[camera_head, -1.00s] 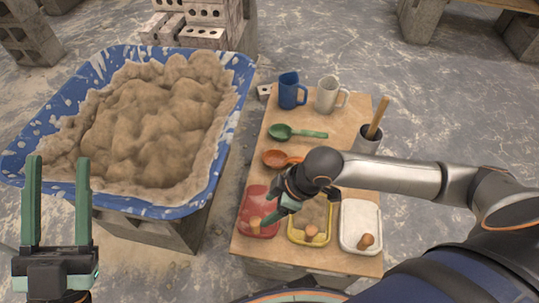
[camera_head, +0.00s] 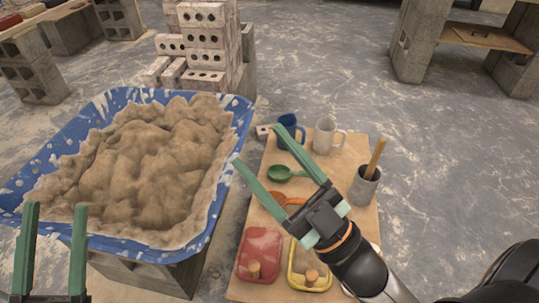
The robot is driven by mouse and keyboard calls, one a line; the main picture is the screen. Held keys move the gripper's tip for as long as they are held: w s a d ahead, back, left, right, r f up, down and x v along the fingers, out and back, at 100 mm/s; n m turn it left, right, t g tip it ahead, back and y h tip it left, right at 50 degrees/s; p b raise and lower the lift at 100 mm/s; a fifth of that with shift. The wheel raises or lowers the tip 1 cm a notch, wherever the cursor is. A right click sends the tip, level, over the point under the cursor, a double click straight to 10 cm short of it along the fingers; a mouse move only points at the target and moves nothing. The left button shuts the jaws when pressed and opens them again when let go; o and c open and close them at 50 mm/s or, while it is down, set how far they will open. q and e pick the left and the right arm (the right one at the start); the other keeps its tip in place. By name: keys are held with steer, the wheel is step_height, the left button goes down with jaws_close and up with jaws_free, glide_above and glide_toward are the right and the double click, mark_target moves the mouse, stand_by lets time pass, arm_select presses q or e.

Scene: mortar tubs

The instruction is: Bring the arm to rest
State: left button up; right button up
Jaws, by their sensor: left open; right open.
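My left gripper (camera_head: 53,252) is open and empty at the lower left, in front of the blue mortar tub (camera_head: 232,128). Its two green fingers point up. My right gripper (camera_head: 270,163) is open over the wooden board (camera_head: 345,178), its green fingers spread toward the upper left. The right arm comes in from the lower right and hides most of the white tub.
The board also holds a white mug (camera_head: 325,136), a green scoop (camera_head: 284,174), a grey cup (camera_head: 364,187) with a wooden handle, a red tub (camera_head: 262,243) and a yellow tub (camera_head: 298,255). Stacked bricks (camera_head: 205,40) stand behind. The floor to the right is open.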

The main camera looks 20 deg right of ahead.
stand_by(0.4)
arm_select(q)
steer(key=w+a+f+n+g+y+p, duration=0.2)
steer(key=w+f+n+g+y+p, duration=0.4)
steer(key=p, duration=0.8)
arm_select(e)
steer(key=w+d+f+m+g+h, duration=0.2)
steer(key=w+f+m+g+h, duration=0.3)
steer(key=f+m+h, duration=0.15)
arm_select(q)
steer(key=s+a+f+n+g+y+p, duration=0.1)
steer(key=s+f+g+y+p, duration=0.3)
steer(key=s+f+p, duration=0.5)
step_height(320, 180, down, 3)
steer(key=n+g+p, duration=0.1)
steer(key=g+p, duration=0.1)
steer(key=shift+s+a+g+p, duration=0.3)
steer(key=shift+s+a+g, duration=0.05)
steer(key=shift+s+g, duration=0.05)
arm_select(e)
steer(key=s+d+f+m+g+h, duration=0.1)
steer(key=s+f+m+g+h, duration=0.1)
steer(key=s+f+g, duration=0.5)
step_height(320, 180, down, 4)
steer(key=shift+s+d+f+g+h, duration=0.15)
steer(key=shift+s+d+g+h, duration=0.25)
steer(key=shift+s+h, duration=0.45)
